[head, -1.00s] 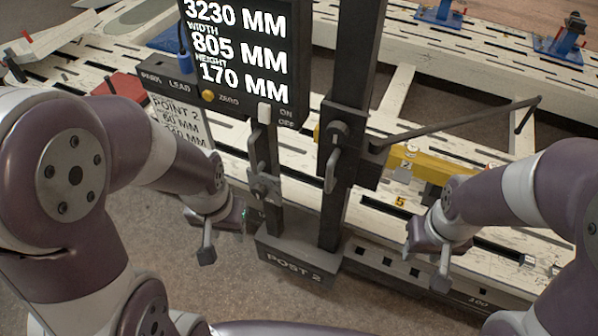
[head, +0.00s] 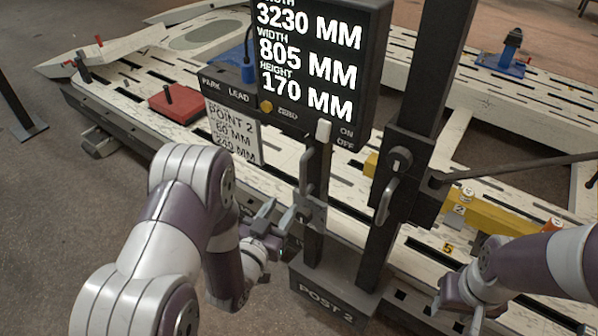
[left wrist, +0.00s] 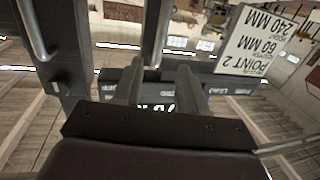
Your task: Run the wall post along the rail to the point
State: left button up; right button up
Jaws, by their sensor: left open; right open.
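The wall post (head: 412,120), its base marked POST 2, stands upright at the near side of the pale slotted bench (head: 350,175). It carries a lit display (head: 308,55) reading 3230, 805 and 170 MM. My left gripper (head: 277,216) is open beside the thinner left upright, close to its grey handle (head: 307,172). In the left wrist view the handle (left wrist: 157,35) shows between and beyond the open fingers; I cannot tell whether they touch it. My right gripper (head: 462,310) is open and empty, right of the base; its fingertips are partly unclear.
A white card (head: 233,130) reading POINT 2, 60 MM, 240 MM hangs below the display. A second handle (head: 388,195) is on the thick upright. A rod reaches right above a yellow bar (head: 490,215). A red block (head: 180,102) and blue clamp (head: 500,62) sit on the bench.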

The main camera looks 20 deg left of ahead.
aim_at(301, 173)
pick_arm(q)
jog(key=shift+t, duration=0.3)
jog(key=w, duration=0.4)
jog(key=w+d, duration=0.1)
jog(key=w, duration=0.3)
jog(key=w+d+r+p, duration=0.1)
jog(key=w, duration=0.3)
jog(key=shift+w, duration=0.3)
jog(key=shift+c, duration=0.2)
grip_shut()
